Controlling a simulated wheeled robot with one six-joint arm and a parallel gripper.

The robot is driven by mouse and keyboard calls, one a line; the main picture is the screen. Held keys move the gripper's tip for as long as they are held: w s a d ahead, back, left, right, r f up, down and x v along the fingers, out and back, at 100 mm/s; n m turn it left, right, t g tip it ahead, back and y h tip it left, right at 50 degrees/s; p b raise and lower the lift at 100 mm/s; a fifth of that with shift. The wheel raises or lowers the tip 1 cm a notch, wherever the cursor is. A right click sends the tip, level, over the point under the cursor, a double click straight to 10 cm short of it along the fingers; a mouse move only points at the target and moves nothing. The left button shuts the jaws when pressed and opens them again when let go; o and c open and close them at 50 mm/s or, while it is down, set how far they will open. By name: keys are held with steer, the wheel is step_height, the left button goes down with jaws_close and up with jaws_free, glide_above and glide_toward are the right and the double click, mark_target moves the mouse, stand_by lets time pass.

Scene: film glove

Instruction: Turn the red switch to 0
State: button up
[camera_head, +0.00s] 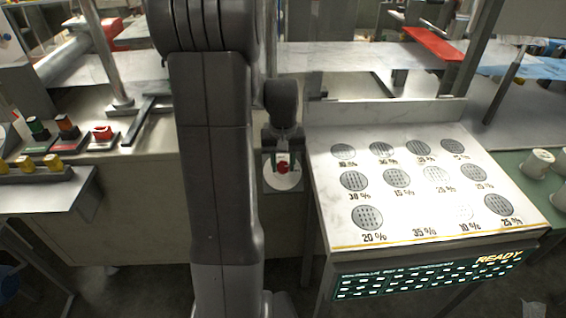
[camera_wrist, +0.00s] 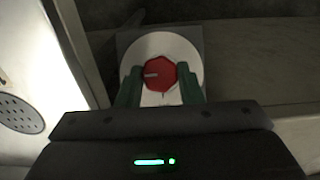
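The red switch (camera_wrist: 160,74) is a faceted red knob on a round white dial plate (camera_wrist: 182,48), set in a grey square backing (camera_wrist: 126,42). A pale pointer mark on the knob points left in the wrist view. My gripper (camera_wrist: 160,84) has its two green fingers apart, one on each side of the knob's lower part. I cannot tell whether the fingers touch it. In the head view the red switch (camera_head: 284,167) shows between the fingers of my gripper (camera_head: 283,159). I cannot read any dial numbers.
A sloped white panel (camera_head: 400,220) with dark round grilles stands close to the right of the switch. Small red, green and yellow controls (camera_head: 102,132) sit on the bench at left. My arm hides part of the bench.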

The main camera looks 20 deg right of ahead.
stand_by(0.3)
steer(key=n+h, duration=0.1)
steer(key=n+h+b, duration=0.1)
steer(key=n, duration=0.1)
steer(key=shift+a+f+n, duration=0.1)
steer(key=shift+a+n, duration=0.1)
steer(key=shift+n, duration=0.1)
steer(key=n+h+b, duration=0.2)
steer(key=n, duration=0.2)
steer(key=shift+a+f+b, duration=0.1)
steer(key=shift+a+b, duration=0.05)
steer(key=shift+b, duration=0.15)
steer(key=n+t+h+b, duration=0.1)
steer(key=n+b, duration=0.1)
steer(key=n+t+h+b, duration=0.1)
steer(key=n+b, duration=0.1)
steer(key=shift+s+a+f+n, duration=0.1)
steer(key=shift+s+f+n, duration=0.05)
steer(key=shift+n, duration=0.25)
steer(key=shift+s+n+t+h+b, duration=0.1)
steer(key=shift+n+t+h+b, duration=0.65)
steer(key=shift+n+b, duration=1.05)
steer(key=o, duration=1)
steer(key=shift+c, duration=0.2)
steer(key=shift+a+r, duration=0.1)
steer(key=shift+r, duration=0.1)
